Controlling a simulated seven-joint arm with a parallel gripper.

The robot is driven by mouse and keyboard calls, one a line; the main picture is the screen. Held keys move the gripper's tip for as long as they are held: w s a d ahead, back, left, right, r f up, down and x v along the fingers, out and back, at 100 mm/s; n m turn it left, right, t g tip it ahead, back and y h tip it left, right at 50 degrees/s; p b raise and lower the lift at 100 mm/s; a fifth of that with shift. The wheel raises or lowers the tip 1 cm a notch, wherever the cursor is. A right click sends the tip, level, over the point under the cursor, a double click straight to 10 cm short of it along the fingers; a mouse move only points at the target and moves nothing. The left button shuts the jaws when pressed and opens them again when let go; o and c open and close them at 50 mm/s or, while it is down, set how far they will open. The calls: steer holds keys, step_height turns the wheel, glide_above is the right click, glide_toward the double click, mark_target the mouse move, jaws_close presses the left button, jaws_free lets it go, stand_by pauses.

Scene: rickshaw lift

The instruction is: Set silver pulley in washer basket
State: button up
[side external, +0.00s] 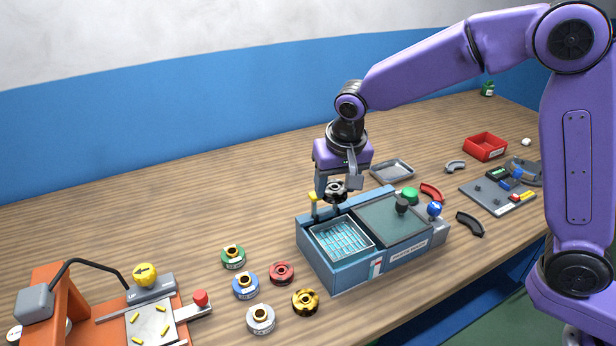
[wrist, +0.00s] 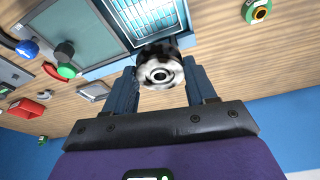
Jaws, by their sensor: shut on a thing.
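A shiny silver pulley with dark reflections is held in my gripper (side external: 336,198); the silver pulley (wrist: 158,74) shows between the two fingers in the wrist view. In the side view the silver pulley (side external: 337,187) hangs above the washer, over the back edge of the washer basket. The washer basket (side external: 342,240) is a wire tray with a pale rim and light-blue mesh, set in the left bay of the blue washer (side external: 340,275). It looks empty. The basket (wrist: 145,14) also shows beyond the pulley in the wrist view.
Green (side external: 233,257), blue (side external: 246,286), red (side external: 281,273), gold (side external: 305,302) and light-grey (side external: 261,318) pulleys lie left of the washer. A yellow-topped post (side external: 313,198) stands at its back left corner. The grey-green lid (side external: 392,222) covers its right side. A grey tray (side external: 391,171) lies behind.

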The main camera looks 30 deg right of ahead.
mark_target(346, 199)
steer(key=shift+s+d+f, duration=0.3)
steer(key=shift+s+d, duration=0.55)
step_height(346, 199, down, 4)
steer(key=shift+w+a+f, duration=0.1)
steer(key=shift+a, duration=0.05)
steer(key=shift+f, duration=3.45)
steer(key=shift+f, duration=0.45)
steer(key=o, duration=1.4)
steer(key=shift+o, duration=0.8)
steer(key=shift+r, duration=3.5)
